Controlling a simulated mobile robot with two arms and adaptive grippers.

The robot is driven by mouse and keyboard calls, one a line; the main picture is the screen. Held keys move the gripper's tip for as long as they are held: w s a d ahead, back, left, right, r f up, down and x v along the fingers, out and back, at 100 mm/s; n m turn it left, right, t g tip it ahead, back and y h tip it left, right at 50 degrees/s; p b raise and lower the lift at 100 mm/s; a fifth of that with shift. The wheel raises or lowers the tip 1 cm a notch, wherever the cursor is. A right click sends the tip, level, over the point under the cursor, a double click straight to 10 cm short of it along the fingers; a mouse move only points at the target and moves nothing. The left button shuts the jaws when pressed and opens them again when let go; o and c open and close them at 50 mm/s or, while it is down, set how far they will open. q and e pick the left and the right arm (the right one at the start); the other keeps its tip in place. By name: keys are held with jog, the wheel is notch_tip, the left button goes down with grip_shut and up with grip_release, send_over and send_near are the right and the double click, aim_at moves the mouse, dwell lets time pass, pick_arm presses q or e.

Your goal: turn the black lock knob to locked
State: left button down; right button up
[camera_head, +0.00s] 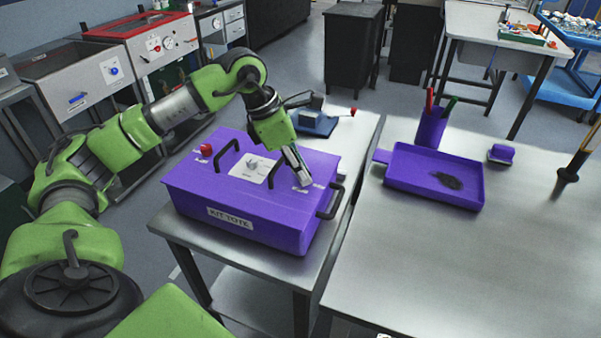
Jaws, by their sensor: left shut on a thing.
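A purple box (228,198) labelled "KIT TOTE" sits on a small metal table. On its lid are a red knob (206,149) at the left, black handles (228,155) and a white printed label (252,168) in the middle. My left gripper (302,174) reaches down to the right end of the lid, beside small white markings. It is shut on a small part there, which I take to be the black lock knob. The fingers mostly hide it, and I cannot read its position. My right gripper is not in view.
A black side handle (331,201) juts from the box's right end. A blue item (315,123) stands behind the box. On the right table (470,260) are a purple tray (405,182), a purple pen cup (430,128) and a small purple block (501,154). That table's front is clear.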

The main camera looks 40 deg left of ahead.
pick_arm(q)
jog(key=n, duration=0.2)
jog(key=n+y+b, duration=0.1)
jog(key=n+t+y, duration=0.1)
jog(key=n, duration=0.1)
jog(key=shift+d+n+b, duration=0.25)
jog(key=shift+n+b, duration=0.05)
jog(key=shift+b, duration=0.1)
jog(key=n+y, duration=0.1)
jog(key=n, duration=0.1)
jog(key=n+y, duration=0.1)
jog(key=n, duration=0.2)
jog(key=shift+s+d+b, duration=0.1)
jog(key=shift+d+b, duration=0.1)
jog(key=shift+b, duration=0.2)
jog(key=shift+n, duration=0.4)
jog(key=c, duration=1.8)
grip_release()
jog(key=v, duration=1.2)
jog(key=shift+d, duration=0.1)
